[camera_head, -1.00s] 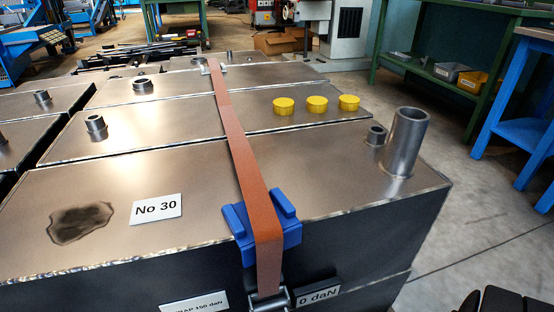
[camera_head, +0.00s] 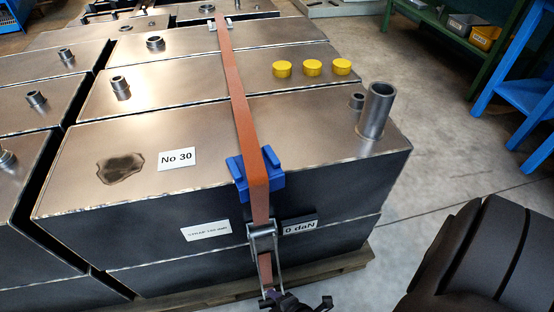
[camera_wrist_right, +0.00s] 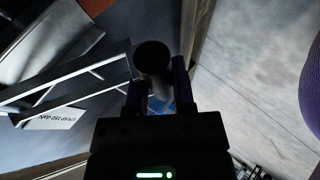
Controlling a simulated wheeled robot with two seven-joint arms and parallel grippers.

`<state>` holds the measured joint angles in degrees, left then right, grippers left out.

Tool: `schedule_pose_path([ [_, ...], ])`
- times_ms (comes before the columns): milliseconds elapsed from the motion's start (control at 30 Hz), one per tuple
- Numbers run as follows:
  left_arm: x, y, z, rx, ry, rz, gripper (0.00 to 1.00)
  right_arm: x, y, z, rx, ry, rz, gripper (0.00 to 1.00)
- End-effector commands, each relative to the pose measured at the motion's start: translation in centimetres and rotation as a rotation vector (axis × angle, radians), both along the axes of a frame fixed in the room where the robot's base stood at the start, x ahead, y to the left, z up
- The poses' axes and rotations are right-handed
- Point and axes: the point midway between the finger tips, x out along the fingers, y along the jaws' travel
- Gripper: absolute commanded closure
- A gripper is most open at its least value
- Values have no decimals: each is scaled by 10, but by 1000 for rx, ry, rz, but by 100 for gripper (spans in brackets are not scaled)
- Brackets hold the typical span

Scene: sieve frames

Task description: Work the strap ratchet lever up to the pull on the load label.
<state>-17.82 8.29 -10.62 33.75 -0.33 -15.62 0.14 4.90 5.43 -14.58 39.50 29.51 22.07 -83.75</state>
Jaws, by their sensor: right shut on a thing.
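The orange strap (camera_head: 240,110) runs over the metal tanks and a blue corner protector (camera_head: 238,180). The steel ratchet (camera_head: 262,232) hangs on the front face, its lever (camera_head: 278,272) pointing down. A dark tag beside it (camera_head: 300,226) reads 0 daN. The white load label (camera_head: 205,231) is too small to read fully here; in the wrist view the label (camera_wrist_right: 55,119) reads STRAP 150 daN. My right gripper (camera_head: 285,300) is at the lever's lower end. In the wrist view my right gripper (camera_wrist_right: 157,90) is shut on the lever's dark round handle (camera_wrist_right: 153,58). My left gripper is out of view.
Yellow caps (camera_head: 312,67) and a pipe stub (camera_head: 377,110) stand on the tank tops. The No 30 plate (camera_head: 177,159) lies on the front tank. A wooden pallet (camera_head: 345,262) is below. Open concrete floor (camera_head: 440,170) lies to the right, with a blue bench (camera_head: 515,85) beyond.

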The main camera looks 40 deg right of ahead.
Motion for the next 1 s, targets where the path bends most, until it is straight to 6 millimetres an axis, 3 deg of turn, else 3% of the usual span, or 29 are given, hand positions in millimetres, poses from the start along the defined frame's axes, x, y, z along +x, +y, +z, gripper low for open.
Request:
schedule_pose_path([
  [33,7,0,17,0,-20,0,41,-4,3,16,21,31,2,100],
  [400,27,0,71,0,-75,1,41,-36,22,59,200,331,7,100],
  [733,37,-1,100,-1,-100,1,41,-49,29,100,347,576,5,100],
  [1000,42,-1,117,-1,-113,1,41,-54,33,124,353,576,1,100],
])
